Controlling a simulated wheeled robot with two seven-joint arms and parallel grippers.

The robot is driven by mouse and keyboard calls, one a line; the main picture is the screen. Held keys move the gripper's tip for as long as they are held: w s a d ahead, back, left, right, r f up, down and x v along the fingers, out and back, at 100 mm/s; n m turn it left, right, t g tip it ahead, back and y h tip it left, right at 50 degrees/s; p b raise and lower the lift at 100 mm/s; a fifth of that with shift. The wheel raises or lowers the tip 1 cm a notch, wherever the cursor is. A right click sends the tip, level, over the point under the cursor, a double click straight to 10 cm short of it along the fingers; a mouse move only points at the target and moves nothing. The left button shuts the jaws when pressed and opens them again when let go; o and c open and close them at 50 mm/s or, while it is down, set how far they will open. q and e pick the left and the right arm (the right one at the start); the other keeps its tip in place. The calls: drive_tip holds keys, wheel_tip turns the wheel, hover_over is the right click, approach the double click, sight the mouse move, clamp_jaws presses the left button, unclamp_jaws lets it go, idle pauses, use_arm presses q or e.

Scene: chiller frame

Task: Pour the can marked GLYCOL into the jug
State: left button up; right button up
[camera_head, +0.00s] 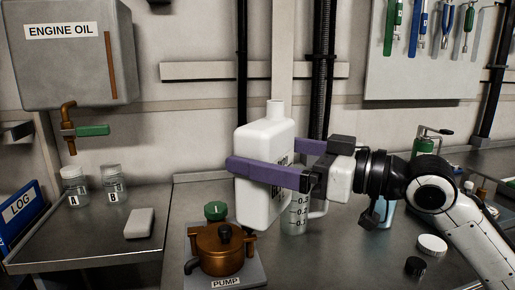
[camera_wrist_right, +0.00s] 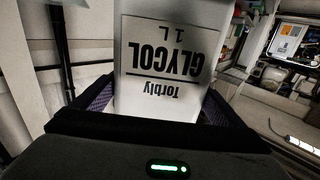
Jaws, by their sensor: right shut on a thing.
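The white can marked GLYCOL (camera_head: 265,140) has a short neck at its top and stands close to upright in the head view. My right gripper (camera_head: 250,172) is shut on it, with one purple finger along each side. In the wrist view the can (camera_wrist_right: 165,85) fills the space between the fingers, and its label reads upside down. The clear jug (camera_head: 299,216), with graduation marks and a handle, stands on the bench just behind and right of the can's lower part. The can and gripper hide much of the jug. My left gripper is not in view.
A copper pump (camera_head: 220,250) with a green knob sits at the front. A white cap (camera_head: 432,244) and a black cap (camera_head: 415,267) lie at the right. Jars A (camera_head: 74,188) and B (camera_head: 113,185) and a pale block (camera_head: 140,223) are on the left bench.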

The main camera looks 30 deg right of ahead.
drive_tip(key=shift+s+r, duration=0.3)
drive_tip(key=shift+d+m+p, duration=0.1)
drive_tip(key=shift+m+p, duration=0.3)
drive_tip(key=shift+p, duration=0.05)
drive_tip(key=shift+w+d+f+m, duration=0.1)
drive_tip(key=shift+w+f+m, duration=0.1)
drive_tip(key=shift+m, duration=0.3)
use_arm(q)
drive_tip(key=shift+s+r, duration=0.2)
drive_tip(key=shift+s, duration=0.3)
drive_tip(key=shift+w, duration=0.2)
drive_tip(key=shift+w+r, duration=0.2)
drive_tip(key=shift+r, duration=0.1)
